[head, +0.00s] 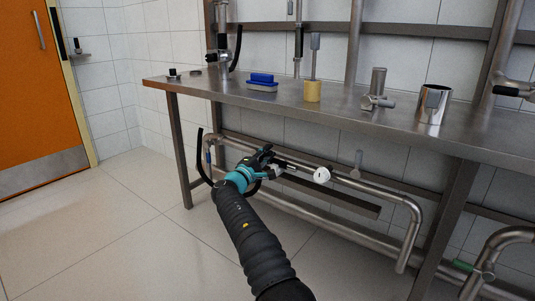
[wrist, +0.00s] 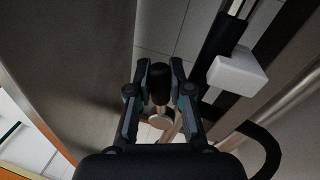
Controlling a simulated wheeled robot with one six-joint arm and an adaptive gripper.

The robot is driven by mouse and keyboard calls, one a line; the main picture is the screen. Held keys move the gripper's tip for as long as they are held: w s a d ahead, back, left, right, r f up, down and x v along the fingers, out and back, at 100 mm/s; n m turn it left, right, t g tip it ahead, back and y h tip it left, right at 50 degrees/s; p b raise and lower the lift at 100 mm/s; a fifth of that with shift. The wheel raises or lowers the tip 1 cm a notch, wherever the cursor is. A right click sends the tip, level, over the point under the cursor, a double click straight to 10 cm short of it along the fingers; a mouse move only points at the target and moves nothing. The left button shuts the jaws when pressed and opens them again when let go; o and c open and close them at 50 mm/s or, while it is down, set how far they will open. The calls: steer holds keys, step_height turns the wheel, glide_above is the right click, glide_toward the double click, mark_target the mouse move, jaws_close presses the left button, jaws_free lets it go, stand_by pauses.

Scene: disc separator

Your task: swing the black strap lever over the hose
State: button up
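My gripper (head: 265,155) is below the steel table in the head view, close to the horizontal pipes. In the wrist view its two fingers (wrist: 159,72) stand partly apart, with a short black rounded piece (wrist: 159,88) between them. This may be the strap lever's grip. I cannot tell whether the fingers touch it. A round metal part (wrist: 160,122) shows just below it. A black hose (head: 201,158) curves down left of my gripper in the head view. A black curved tube, perhaps the same hose, shows at the lower right in the wrist view (wrist: 268,145).
A white block (wrist: 237,73) sits close right of my fingers. A white round fitting (head: 322,174) is on the pipework (head: 375,190). The tabletop (head: 345,110) above carries a blue sponge (head: 262,79), a yellow-based brush (head: 312,91) and a metal cup (head: 433,105). The left floor is clear.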

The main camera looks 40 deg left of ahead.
steer(key=o, duration=0.4)
steer(key=shift+s+a, duration=0.2)
steer(key=shift+w+d, duration=0.2)
steer(key=shift+w, duration=0.05)
steer(key=shift+s, duration=0.15)
steer(key=v, duration=0.7)
steer(key=shift+s+f, duration=0.15)
steer(key=shift+s, duration=0.25)
